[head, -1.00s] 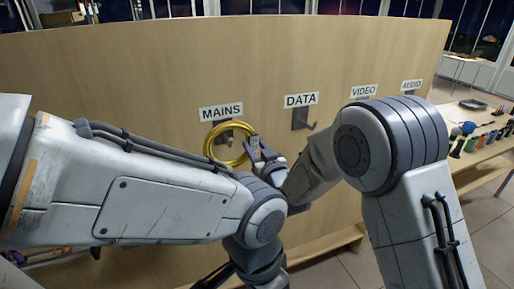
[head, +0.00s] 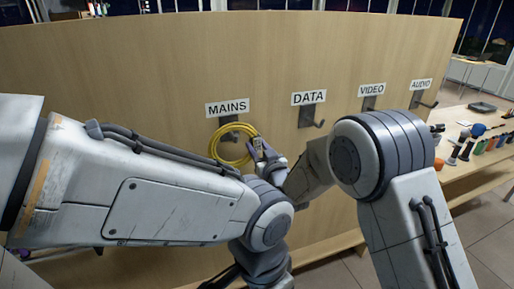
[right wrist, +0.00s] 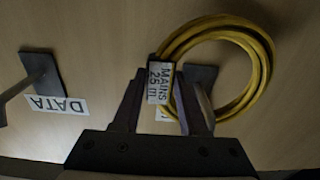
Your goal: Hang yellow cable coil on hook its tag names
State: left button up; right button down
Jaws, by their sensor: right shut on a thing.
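The yellow cable coil (head: 214,148) is in front of the wall panel below the MAINS sign (head: 227,108). My right gripper (head: 261,152) is shut on the coil at its right side, by the tag. In the right wrist view the tag (right wrist: 160,83) reads "MAINS 25 m" and sits between the fingers of my right gripper (right wrist: 160,100), with the coil (right wrist: 262,75) looping to the right. The MAINS hook (head: 229,122) shows partly behind and through the ring; I cannot tell whether the coil is around its prong. My left gripper is not seen.
The DATA hook (head: 306,117) is empty, to the right. The VIDEO hook (head: 369,103) and AUDIO hook (head: 417,100) are farther right and look empty. A side table (head: 462,172) with several small items stands at the right. My arms cover the lower panel.

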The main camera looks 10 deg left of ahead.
jog(key=shift+r, duration=0.15)
jog(key=shift+c, duration=1.8)
grip_release()
jog(key=shift+f, duration=0.25)
jog(key=shift+s+d+b, duration=0.3)
jog(key=shift+s+b, duration=0.05)
jog(key=shift+s, duration=0.1)
jog(key=b+v, duration=0.6)
jog(key=v, duration=1.1)
jog(key=shift+s+d+r+b, duration=0.15)
jog(key=shift+s+d+b, duration=0.05)
jog(key=shift+b, duration=0.2)
